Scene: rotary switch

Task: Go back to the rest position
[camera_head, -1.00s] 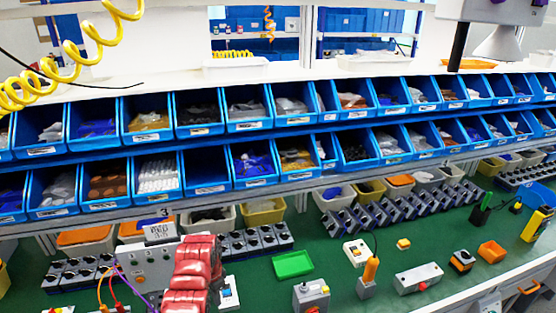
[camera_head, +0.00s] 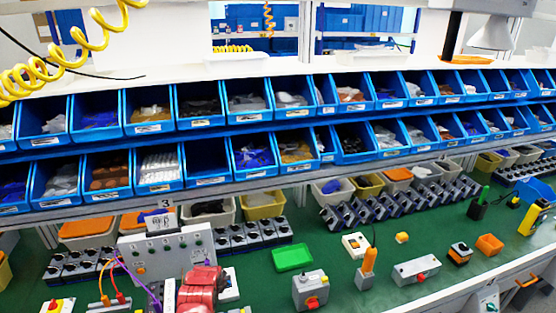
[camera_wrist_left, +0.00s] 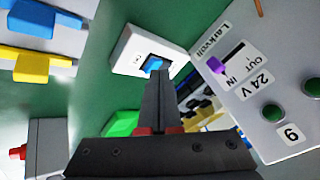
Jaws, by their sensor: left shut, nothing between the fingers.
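My left arm, red, comes up from the bottom edge of the head view, and its gripper is hard to make out there. In the left wrist view the left gripper (camera_wrist_left: 158,100) has its dark fingers together with nothing between them. Beyond the fingertips lies a white switch box (camera_wrist_left: 138,50) with a blue rotary lever (camera_wrist_left: 153,65). The fingertips overlap the lever's lower edge in this view; I cannot tell whether they touch it. In the head view a white box (camera_head: 231,278) shows partly behind the red arm. My right gripper is in neither view.
A grey control box (camera_head: 150,262) with green buttons stands just left of the arm. A green tray (camera_head: 292,258), a grey box with a red button (camera_head: 310,292) and an orange-handled tool (camera_head: 369,262) lie to its right. Blue bins (camera_head: 205,168) line the back.

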